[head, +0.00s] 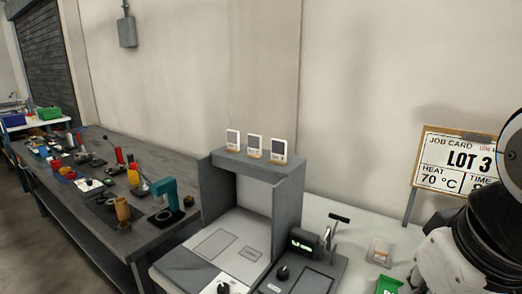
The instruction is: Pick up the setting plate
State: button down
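Three small upright white plates with dark faces stand in a row on top of a grey hood: a left plate (233,139), a middle plate (255,147) and a right plate (278,150). Their print is too small to read. I cannot tell which thing here is the setting plate. Part of my arm fills the right edge; my gripper is out of view.
A job card board (455,162) reading "LOT 3", "HEAT 70 °C" stands behind my arm. The grey hood (285,195) rises from the white bench. A green item (389,285) lies at the front. A long dark bench (120,225) at left holds several tools.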

aim_at(381, 253)
jog(key=i+j+z, duration=0.15)
jog(key=j+z, duration=0.6)
jog(key=j, duration=0.25)
jog(key=j+z, duration=0.4)
jog(key=j, duration=0.15)
